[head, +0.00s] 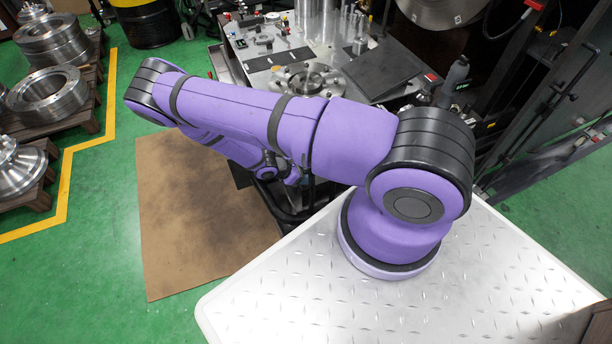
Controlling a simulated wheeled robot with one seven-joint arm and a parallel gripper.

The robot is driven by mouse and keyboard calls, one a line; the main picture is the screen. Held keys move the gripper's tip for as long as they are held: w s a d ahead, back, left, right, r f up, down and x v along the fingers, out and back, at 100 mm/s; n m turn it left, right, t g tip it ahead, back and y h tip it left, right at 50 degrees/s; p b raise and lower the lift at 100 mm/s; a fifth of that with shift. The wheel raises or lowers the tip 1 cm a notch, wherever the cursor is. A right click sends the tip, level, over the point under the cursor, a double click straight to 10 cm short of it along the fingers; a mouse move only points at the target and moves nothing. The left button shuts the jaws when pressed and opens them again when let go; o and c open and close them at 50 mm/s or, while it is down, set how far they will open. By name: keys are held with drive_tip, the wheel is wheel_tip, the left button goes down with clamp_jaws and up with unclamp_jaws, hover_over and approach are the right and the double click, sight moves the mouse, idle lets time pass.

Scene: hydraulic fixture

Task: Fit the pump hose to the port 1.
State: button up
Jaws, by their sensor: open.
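My purple arm crosses the middle of the head view, and its forearm folds back under the upper arm. My gripper is not visible; it is hidden behind the arm or out of frame. I cannot make out the pump hose or port 1. A metal worktable (343,48) stands beyond my arm and carries a round metal flange (303,80) with a central hole. My arm covers the near part of the table.
A dark flat plate (384,68) and a dark bottle (456,78) are at the table's right. A brown mat (190,225) lies on clear green floor.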

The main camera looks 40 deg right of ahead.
drive_tip(key=c, duration=0.8)
drive_tip(key=shift+r, duration=0.15)
drive_tip(key=shift+r, duration=2.35)
